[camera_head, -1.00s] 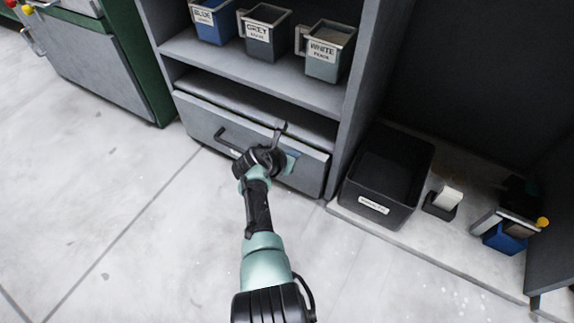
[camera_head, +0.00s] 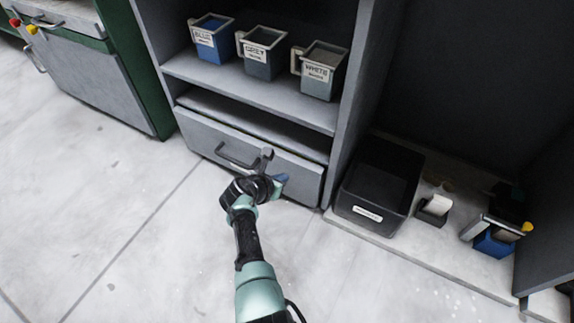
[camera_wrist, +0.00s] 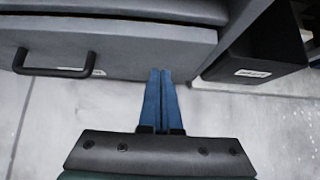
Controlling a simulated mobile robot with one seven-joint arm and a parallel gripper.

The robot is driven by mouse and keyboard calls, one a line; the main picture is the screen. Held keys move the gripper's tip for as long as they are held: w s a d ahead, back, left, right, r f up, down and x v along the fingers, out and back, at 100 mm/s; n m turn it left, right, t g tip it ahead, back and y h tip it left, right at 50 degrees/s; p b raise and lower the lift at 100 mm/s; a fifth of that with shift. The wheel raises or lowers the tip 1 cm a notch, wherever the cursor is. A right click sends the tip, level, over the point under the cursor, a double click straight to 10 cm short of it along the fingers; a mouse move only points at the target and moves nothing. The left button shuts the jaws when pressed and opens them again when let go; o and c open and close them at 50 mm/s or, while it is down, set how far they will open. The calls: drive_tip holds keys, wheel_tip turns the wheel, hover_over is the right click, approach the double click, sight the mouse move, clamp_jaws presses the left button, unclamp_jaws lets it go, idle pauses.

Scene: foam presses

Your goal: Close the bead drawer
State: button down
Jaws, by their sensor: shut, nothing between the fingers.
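The bead drawer (camera_head: 245,158) is the grey drawer at the bottom of the shelf unit, with a black bar handle (camera_head: 235,160) on its front. In the wrist view its front (camera_wrist: 130,45) fills the upper left, and its handle (camera_wrist: 55,70) is left of my fingers. My gripper (camera_head: 281,179) is at the right part of the drawer front. In the wrist view my gripper's blue fingers (camera_wrist: 161,75) are together with nothing between them, tips near the drawer's lower right. I cannot tell whether they touch it. A dark gap shows above the drawer front.
Blue, grey and white labelled bins (camera_head: 264,52) stand on the shelf above. A green-framed cabinet (camera_head: 95,70) is at the left. The front floor is clear.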

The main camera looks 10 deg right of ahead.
drive_tip(key=p+v, duration=0.7)
drive_tip(key=v, duration=0.1)
drive_tip(key=shift+s+a, duration=0.25)
